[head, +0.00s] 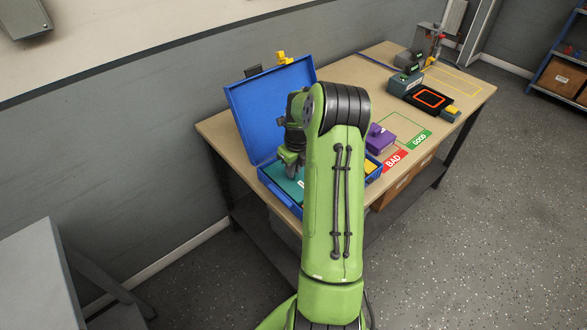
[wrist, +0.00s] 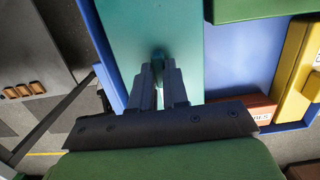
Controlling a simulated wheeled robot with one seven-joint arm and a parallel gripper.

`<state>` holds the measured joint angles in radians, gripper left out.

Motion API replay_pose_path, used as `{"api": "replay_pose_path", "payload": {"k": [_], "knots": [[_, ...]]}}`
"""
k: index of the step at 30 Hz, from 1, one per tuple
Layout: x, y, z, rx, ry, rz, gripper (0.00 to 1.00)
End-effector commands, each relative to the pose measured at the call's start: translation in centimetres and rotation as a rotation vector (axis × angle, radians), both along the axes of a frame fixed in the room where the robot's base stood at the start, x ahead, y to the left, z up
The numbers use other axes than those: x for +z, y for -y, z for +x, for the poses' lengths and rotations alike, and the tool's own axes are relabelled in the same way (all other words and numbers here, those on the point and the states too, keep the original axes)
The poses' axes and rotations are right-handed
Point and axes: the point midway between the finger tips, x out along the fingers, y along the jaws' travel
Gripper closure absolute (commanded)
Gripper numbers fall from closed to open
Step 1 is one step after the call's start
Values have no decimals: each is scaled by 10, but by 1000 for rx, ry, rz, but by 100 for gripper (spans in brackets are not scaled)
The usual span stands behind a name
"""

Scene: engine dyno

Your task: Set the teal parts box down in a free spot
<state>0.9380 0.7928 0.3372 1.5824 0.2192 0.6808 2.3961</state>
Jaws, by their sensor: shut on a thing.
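The teal parts box (wrist: 130,25) is under my gripper (wrist: 158,68) in the wrist view. In the head view a teal piece (head: 287,186) shows at the left end of the open blue case (head: 280,198), beneath my gripper (head: 291,163). The box is in or just over the case; I cannot tell whether it touches the case floor. My arm hides much of the case.
In the wrist view the case also holds a green box (wrist: 255,8), a yellow box (wrist: 298,65) and a reddish box (wrist: 258,106), with bare blue floor (wrist: 240,50). The lid (head: 268,105) stands open. A purple box (head: 380,141) sits near BAD (head: 394,160) and GOOD (head: 420,138) labels.

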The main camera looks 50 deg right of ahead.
Motion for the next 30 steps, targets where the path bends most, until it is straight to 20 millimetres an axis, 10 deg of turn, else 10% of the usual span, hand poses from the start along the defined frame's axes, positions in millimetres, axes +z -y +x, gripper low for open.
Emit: {"api": "replay_pose_path", "payload": {"k": [5,6,10,19,30], "knots": [[-3,0,0,0,1,-1,100],[-3,0,0,0,0,0,81],[-3,0,0,0,-1,0,61],[0,0,0,0,0,0,60],[86,0,-10,0,2,-3,60]]}}
